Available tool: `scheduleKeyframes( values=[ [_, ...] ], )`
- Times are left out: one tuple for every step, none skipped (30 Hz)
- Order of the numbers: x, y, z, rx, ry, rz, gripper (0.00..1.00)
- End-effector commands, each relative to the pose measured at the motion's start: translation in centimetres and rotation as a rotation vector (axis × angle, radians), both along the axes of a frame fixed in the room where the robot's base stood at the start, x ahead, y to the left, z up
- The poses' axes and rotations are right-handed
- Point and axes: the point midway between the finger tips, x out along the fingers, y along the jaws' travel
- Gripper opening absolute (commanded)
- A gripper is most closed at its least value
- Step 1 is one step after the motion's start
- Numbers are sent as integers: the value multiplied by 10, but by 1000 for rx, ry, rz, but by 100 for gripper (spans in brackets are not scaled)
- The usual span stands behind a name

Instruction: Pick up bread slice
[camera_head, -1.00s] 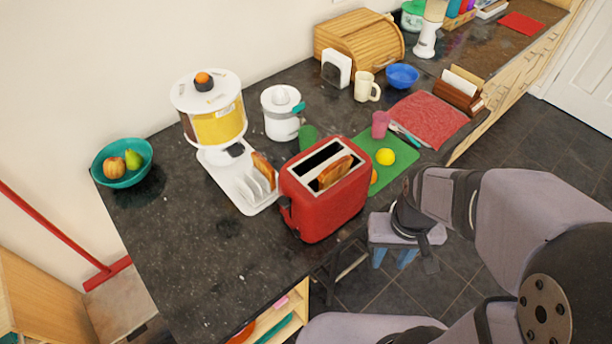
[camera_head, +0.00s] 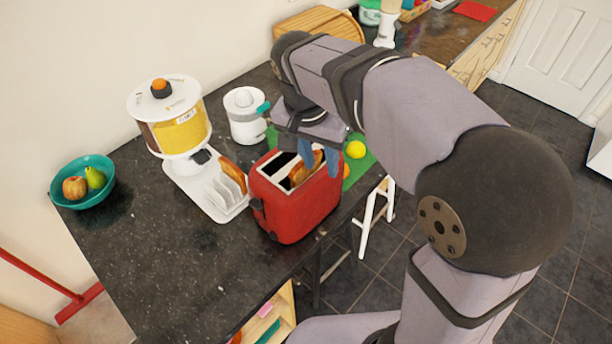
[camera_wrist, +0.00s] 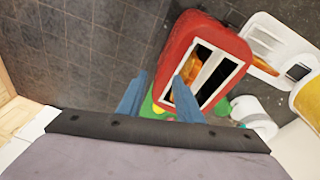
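A red toaster (camera_head: 297,212) stands near the counter's front edge. A toasted bread slice (camera_head: 301,172) sticks up from its right slot; the other slot looks empty. Another bread slice (camera_head: 233,174) stands in the white rack (camera_head: 217,203) left of the toaster. My gripper (camera_head: 320,170) is above the toaster's right part, its blue fingers apart and empty. In the wrist view, the fingers (camera_wrist: 161,78) are spread, the right one over the toaster's near edge; the bread (camera_wrist: 205,66) in the toaster lies beyond them. Contact between finger and bread cannot be told.
A cereal dispenser (camera_head: 172,120) and a white juicer (camera_head: 243,115) stand behind the toaster. A teal fruit bowl (camera_head: 82,181) is at the left. A yellow lemon (camera_head: 356,149) lies on a green board (camera_head: 363,166) to the right. The front left counter is clear.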

Motion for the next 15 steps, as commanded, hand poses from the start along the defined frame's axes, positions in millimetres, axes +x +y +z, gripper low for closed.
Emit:
scheduleKeyframes(
  values=[
    [7,12,8,-4,-26,-39,32],
    [10,18,13,-5,-40,-65,32],
    [14,24,20,-8,-58,-101,32],
    [16,29,25,-8,-70,-124,32],
    [18,33,29,-8,-80,-147,32],
    [19,38,34,-8,-94,-174,32],
    [21,40,37,-8,-103,-191,32],
    [22,43,40,-8,-111,-206,32],
    [22,46,43,-8,-118,-222,32],
    [23,47,45,-7,-123,-233,32],
    [23,48,47,-6,-128,-242,32],
    [23,49,48,-6,-131,-248,32],
    [23,50,49,-6,-133,-253,32],
    [23,50,49,-5,-133,-255,32],
    [23,50,49,-6,-133,-257,32]
  ],
)
